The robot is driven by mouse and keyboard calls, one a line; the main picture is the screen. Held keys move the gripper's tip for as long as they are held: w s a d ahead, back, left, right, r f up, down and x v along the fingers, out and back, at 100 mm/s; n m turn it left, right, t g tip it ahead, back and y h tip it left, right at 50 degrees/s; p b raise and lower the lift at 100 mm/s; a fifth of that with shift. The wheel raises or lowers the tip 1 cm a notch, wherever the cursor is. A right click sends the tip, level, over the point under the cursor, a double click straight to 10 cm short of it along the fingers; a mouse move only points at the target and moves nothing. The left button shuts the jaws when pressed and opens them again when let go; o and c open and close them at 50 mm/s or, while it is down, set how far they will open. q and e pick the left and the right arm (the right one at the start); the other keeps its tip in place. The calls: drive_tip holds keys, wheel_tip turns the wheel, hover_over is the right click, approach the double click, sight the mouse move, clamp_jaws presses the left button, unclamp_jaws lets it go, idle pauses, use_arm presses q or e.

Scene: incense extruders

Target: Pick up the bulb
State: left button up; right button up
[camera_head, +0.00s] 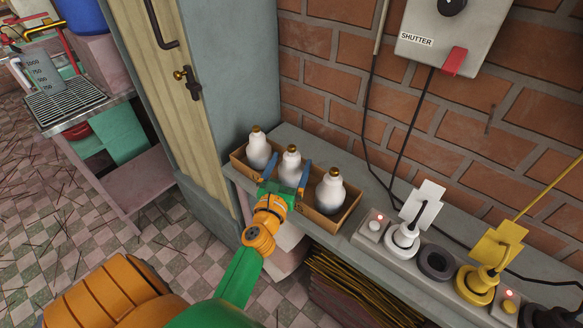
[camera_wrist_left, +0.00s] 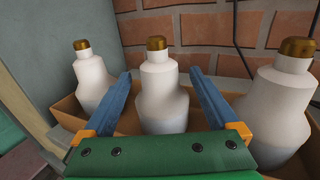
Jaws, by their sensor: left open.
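Three white bulbs with brass-coloured caps stand upright in a brown open box (camera_head: 352,209) on a grey ledge. They are the left bulb (camera_head: 258,150), the middle bulb (camera_head: 290,167) and the right bulb (camera_head: 330,192). My left gripper (camera_head: 286,176) is open at the middle bulb, its blue fingers on either side of it. In the left wrist view the middle bulb (camera_wrist_left: 160,92) stands between the two fingers (camera_wrist_left: 170,100), with visible gaps. The left bulb (camera_wrist_left: 92,80) and right bulb (camera_wrist_left: 285,105) stand outside the fingers. My right gripper is not in view.
A brick wall (camera_head: 330,85) rises behind the ledge (camera_head: 374,194). A grey cabinet (camera_head: 235,70) stands to the left. Right of the box is a socket strip with a white plug (camera_head: 405,236) and a yellow plug (camera_head: 480,277). Cables hang from a shutter switch box (camera_head: 470,35).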

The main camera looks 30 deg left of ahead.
use_arm(q)
drive_tip(key=shift+w+a+f, duration=0.1)
drive_tip(key=shift+w+a, duration=0.1)
drive_tip(key=shift+w, duration=0.35)
drive_tip(key=shift+w+a+f, duration=0.1)
drive_tip(key=shift+w+f, duration=0.2)
drive_tip(key=shift+w, duration=0.05)
drive_tip(key=shift+s+r, duration=0.2)
drive_tip(key=c, duration=1)
drive_tip(key=shift+c, duration=1.1)
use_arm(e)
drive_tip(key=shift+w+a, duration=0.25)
